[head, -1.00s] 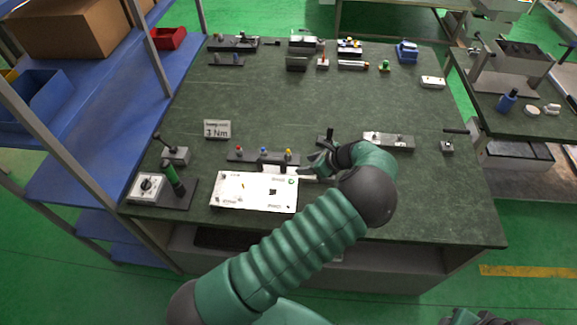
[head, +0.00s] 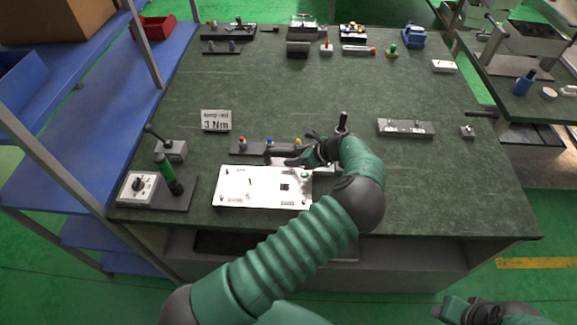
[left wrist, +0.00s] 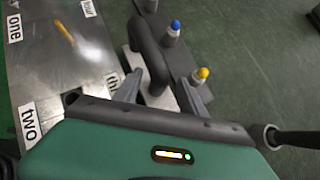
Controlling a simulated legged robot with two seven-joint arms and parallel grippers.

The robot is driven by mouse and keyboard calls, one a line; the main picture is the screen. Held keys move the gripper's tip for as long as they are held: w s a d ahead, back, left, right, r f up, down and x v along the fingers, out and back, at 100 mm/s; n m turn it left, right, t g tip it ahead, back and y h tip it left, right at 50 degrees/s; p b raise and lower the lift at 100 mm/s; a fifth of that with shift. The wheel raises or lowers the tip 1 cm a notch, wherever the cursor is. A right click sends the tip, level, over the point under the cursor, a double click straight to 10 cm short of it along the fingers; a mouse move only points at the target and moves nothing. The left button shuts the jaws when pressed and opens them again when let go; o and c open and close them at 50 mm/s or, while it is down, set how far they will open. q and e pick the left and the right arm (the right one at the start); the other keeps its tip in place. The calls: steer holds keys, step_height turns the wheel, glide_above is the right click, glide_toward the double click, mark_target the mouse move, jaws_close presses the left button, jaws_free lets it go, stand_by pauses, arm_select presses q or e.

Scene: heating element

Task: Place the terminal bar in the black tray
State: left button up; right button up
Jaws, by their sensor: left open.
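A flat grey bar with red, blue and yellow posts (head: 250,149) lies behind the white labelled board (head: 235,190). I cannot tell for certain whether it is the terminal bar. In the left wrist view its blue post (left wrist: 173,30) and yellow post (left wrist: 201,75) stand right of a black arched handle (left wrist: 148,45). My left gripper (head: 282,158) is open near the board's back edge. In the left wrist view its fingers (left wrist: 160,92) lie on either side of the handle's near end; contact is unclear. My right gripper (head: 448,308) is at the bottom right, jaws unclear. No black tray is clearly identifiable.
A metal block (head: 405,128) lies right of my left arm. A box with a dial (head: 137,187) and a green-handled tool (head: 168,175) stand left of the board. Several fixtures line the back; the table's middle is clear.

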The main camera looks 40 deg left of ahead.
arm_select(q)
steer(key=shift+a+f, duration=0.1)
steer(key=shift+a, duration=0.2)
steer(key=shift+c, duration=0.9)
steer(key=shift+s, duration=0.1)
steer(key=c, duration=0.5)
jaws_close()
